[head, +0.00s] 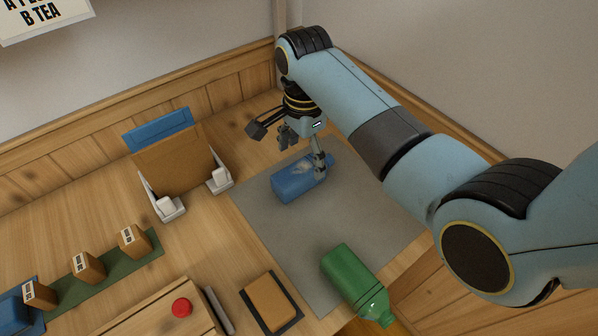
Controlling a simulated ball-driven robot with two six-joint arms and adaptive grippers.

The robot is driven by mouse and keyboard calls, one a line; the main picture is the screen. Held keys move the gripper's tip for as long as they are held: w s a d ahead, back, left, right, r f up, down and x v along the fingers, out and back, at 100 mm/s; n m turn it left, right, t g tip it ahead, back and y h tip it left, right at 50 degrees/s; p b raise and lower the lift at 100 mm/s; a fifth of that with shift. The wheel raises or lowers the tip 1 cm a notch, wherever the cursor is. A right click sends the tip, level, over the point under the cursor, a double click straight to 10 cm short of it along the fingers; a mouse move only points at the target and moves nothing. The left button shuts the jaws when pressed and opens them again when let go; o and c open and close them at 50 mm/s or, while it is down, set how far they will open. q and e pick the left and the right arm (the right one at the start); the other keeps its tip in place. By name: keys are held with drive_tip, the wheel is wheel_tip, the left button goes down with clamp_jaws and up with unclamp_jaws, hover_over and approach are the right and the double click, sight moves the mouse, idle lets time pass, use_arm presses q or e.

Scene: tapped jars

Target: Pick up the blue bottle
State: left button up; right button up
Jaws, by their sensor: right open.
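The blue bottle (293,183) lies on its side on the grey mat (268,221), near the mat's far edge. My right gripper (302,155) is over the bottle, with its arm coming in from the right. One finger reaches down at the bottle's right end and hides part of it. The other finger is behind and to the left, apart from it. The jaws are open. I cannot tell whether the near finger touches the bottle. My left gripper is out of view.
A green bottle (352,279) lies on the mat's near edge. A holder with a brown board (175,163) stands left of the mat. Several small wooden blocks (133,241) sit on a green strip. A red button (181,307) and a brown block (270,301) are in front.

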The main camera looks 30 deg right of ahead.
sight(305, 166)
drive_tip(key=shift+f, duration=0.8)
wheel_tip(305, 166, down, 5)
drive_tip(key=shift+s+d+r, duration=0.15)
drive_tip(key=shift+r, duration=0.05)
drive_tip(key=shift+f, duration=0.15)
drive_tip(key=c, duration=1.3)
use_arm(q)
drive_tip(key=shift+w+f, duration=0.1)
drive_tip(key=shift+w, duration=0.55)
use_arm(e)
drive_tip(key=shift+o, duration=0.2)
